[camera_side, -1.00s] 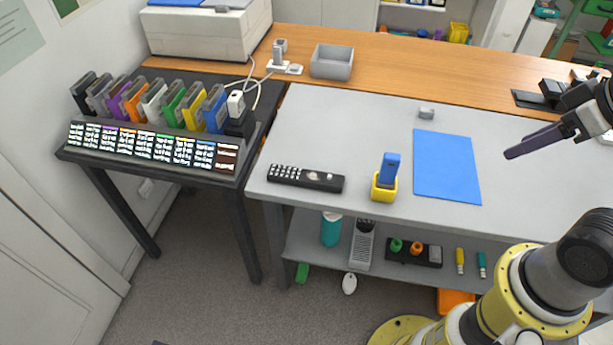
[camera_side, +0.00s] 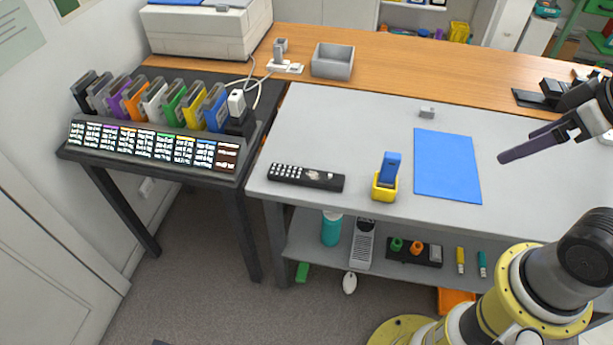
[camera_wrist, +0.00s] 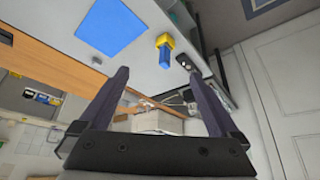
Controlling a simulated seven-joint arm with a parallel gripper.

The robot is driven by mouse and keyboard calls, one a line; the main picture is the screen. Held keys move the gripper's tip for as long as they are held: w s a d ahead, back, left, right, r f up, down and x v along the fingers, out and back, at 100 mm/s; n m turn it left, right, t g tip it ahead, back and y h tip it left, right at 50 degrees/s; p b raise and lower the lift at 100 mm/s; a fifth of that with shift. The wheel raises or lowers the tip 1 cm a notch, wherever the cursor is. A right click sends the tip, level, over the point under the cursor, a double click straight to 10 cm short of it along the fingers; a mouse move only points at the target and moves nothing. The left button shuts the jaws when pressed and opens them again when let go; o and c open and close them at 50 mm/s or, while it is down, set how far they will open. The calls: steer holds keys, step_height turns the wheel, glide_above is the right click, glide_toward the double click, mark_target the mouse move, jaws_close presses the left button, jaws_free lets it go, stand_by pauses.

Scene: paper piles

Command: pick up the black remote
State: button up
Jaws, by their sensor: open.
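The black remote (camera_side: 306,178) lies flat near the front left edge of the grey table (camera_side: 370,115), its light keys facing up. In the wrist view the remote (camera_wrist: 186,62) is a small dark shape, partly cut off by the right finger. My gripper (camera_side: 506,157) is above the table's right part, right of the blue sheet and well away from the remote. Its two long dark fingers are apart and empty, as the wrist view also shows (camera_wrist: 158,77).
A yellow holder (camera_side: 383,188) with a blue block in it stands just right of the remote. A flat blue sheet (camera_side: 447,166) lies beyond it. A grey bin (camera_side: 332,62) sits on the wooden counter. Table space behind the remote is clear.

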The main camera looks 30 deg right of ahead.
steer(key=w+a+r+n, duration=0.1)
steer(key=w+r+n, duration=0.1)
steer(key=w+r, duration=0.45)
steer(key=w+a+r+n, duration=0.1)
steer(key=w+r+n, duration=0.2)
steer(key=w, duration=0.6)
steer(key=n+g, duration=0.4)
steer(key=g, duration=0.2)
glide_above(306, 174)
step_height(306, 174, down, 34)
steer(key=shift+s+f, duration=0.1)
steer(key=shift+f, duration=3.3)
